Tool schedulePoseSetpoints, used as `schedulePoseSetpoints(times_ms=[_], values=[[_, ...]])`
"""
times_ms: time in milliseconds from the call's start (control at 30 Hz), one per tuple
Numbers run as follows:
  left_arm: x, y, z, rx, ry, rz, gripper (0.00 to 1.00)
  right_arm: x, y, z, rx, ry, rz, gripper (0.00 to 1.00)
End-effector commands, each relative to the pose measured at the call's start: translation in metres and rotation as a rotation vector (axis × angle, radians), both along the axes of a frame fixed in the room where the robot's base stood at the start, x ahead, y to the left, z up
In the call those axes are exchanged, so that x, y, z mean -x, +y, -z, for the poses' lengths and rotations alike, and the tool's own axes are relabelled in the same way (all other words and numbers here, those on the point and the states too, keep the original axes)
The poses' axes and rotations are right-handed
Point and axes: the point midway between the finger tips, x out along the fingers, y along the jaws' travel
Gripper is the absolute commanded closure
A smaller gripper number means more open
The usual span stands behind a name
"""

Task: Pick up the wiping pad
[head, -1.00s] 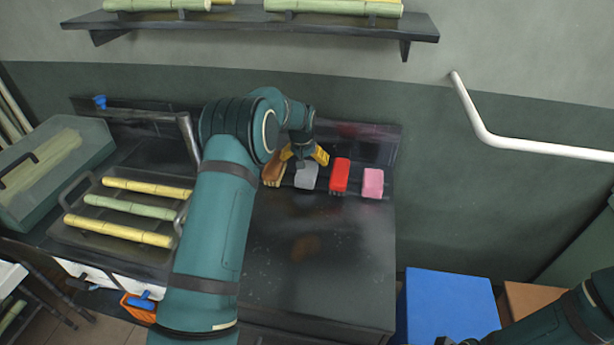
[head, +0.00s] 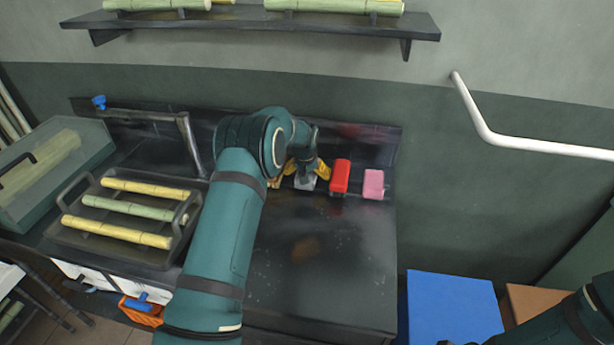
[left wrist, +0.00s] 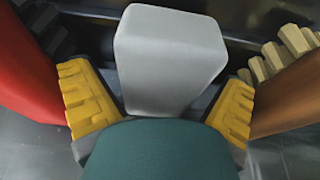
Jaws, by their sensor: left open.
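A light grey block-shaped pad (head: 306,182), which I take for the wiping pad, sits at the back of the dark counter, partly hidden by my gripper. In the left wrist view the pad (left wrist: 170,60) stands between the two yellow fingers. My left gripper (head: 306,171) is open and reaches down over it; the left wrist view shows the gripper (left wrist: 162,103) with its fingers on either side of the pad, a gap showing at the right finger. I cannot tell whether the left finger touches.
A red brush (head: 340,177) and a pink block (head: 374,184) stand to the right of the pad. A brown brush (left wrist: 290,95) is close beside the other finger. A tray (head: 110,247) with cane pieces lies on the left. The front counter (head: 310,260) is clear.

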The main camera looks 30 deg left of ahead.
Motion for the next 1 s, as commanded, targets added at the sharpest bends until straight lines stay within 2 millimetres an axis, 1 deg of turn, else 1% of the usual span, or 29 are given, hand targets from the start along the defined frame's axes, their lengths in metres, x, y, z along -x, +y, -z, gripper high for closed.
schedulePoseSetpoints(times_ms=[300, 633, 667, 700, 767, 800, 833, 867, 1000], values=[[0.0002, 0.0, 0.0045, 0.0, 0.0, 0.0, 0.0, 0.0001, 0.0, 0.0039, 0.0, 0.0, 0.0, 0.53], [0.0002, 0.0, 0.0048, 0.0, 0.0, 0.0, 0.0, 0.0001, 0.0, 0.0042, 0.0, 0.0, 0.0, 0.53], [0.0001, 0.0001, 0.0047, 0.0, 0.0, 0.0, 0.07, 0.0001, 0.0, 0.0042, 0.0, 0.0, 0.0, 0.53], [0.0001, 0.0001, 0.0047, 0.0, 0.0, 0.0, 0.21, 0.0001, 0.0, 0.0042, 0.0, 0.0, 0.0, 0.53], [0.0001, 0.0, 0.0047, 0.0, 0.0, 0.0, 0.42, 0.0001, 0.0, 0.0042, 0.0, 0.0, 0.0, 0.53], [0.0001, 0.0, 0.0047, 0.0, 0.0, 0.0, 0.56, 0.0001, 0.0, 0.0042, 0.0, 0.0, 0.0, 0.53], [0.0001, 0.0, 0.0047, 0.0, 0.0, 0.0, 0.63, 0.0001, 0.0, 0.0042, 0.0, 0.0, 0.0, 0.53], [0.0001, 0.0, 0.0047, 0.0, 0.0, 0.0, 0.67, 0.0, 0.0, 0.0042, 0.0, 0.0, 0.0, 0.53], [0.0001, 0.0001, 0.0045, 0.0, 0.0, 0.0, 0.67, 0.0001, 0.0, 0.0042, 0.0, 0.0, 0.0, 0.53]])
